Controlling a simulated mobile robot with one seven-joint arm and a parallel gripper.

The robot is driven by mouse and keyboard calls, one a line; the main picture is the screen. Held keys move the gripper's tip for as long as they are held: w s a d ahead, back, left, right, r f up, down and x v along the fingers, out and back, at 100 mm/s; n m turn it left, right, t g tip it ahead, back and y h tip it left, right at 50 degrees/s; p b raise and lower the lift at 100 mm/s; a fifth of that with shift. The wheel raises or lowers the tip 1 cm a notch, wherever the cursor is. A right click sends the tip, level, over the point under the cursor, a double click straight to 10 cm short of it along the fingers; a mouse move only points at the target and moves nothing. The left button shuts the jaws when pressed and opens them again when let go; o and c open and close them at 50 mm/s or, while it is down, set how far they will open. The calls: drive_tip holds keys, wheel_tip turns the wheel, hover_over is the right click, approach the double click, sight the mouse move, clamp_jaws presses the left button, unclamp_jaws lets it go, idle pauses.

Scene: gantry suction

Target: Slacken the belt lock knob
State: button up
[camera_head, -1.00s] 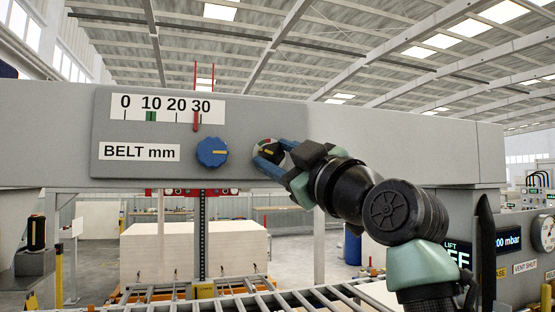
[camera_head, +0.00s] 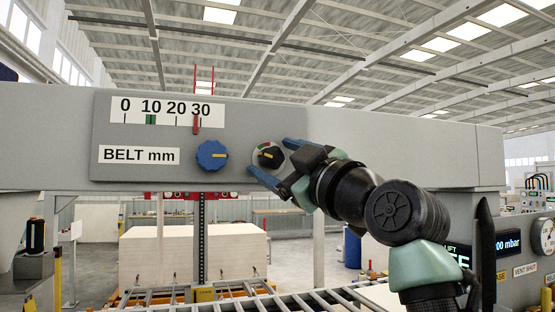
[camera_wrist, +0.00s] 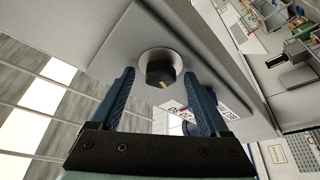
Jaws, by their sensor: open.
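A black knob with a yellow mark (camera_head: 270,157) sits on a round dial with red and green parts, on the grey panel. I take it for the belt lock knob. The yellow mark points roughly left in the head view. My gripper (camera_head: 268,155) is open, with one blue finger above right of the knob and one below left. In the wrist view the knob (camera_wrist: 160,71) shows between the spread fingers, apart from both. A blue knob (camera_head: 211,155) with a yellow mark is left of it. It is partly hidden behind a finger in the wrist view.
The belt scale (camera_head: 167,111) above the blue knob has a red pointer near 30 and a green mark near 10. A BELT mm label (camera_head: 139,155) is at left. Roller rails (camera_head: 300,301) run below the beam. A pressure display (camera_head: 508,243) stands at right.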

drive_tip(key=shift+s+d+f+b, duration=0.25)
drive_tip(key=shift+s+b, duration=0.1)
drive_tip(key=shift+b, duration=0.05)
drive_tip(key=b+v, duration=0.5)
drive_tip(key=v, duration=0.7)
drive_tip(key=shift+b, duration=0.3)
drive_tip(key=shift+r, duration=0.2)
wheel_tip(320, 180, up, 10)
drive_tip(key=a+m+g+h+p, duration=0.2)
drive_tip(key=m+g+h+p, duration=0.45)
drive_tip(key=m, duration=0.55)
drive_tip(key=shift+t, duration=0.45)
drive_tip(key=p+x, duration=0.1)
drive_tip(key=x, duration=0.2)
drive_tip(key=p+x, duration=0.2)
drive_tip(key=x, duration=0.2)
drive_tip(key=p+x, duration=0.2)
drive_tip(key=x, duration=0.2)
drive_tip(key=shift+a+f, duration=0.2)
drive_tip(key=shift+a, duration=0.15)
drive_tip(key=shift+w+a+f+p, duration=0.2)
drive_tip(key=shift+w+f+p, duration=0.1)
drive_tip(key=shift+w, duration=0.1)
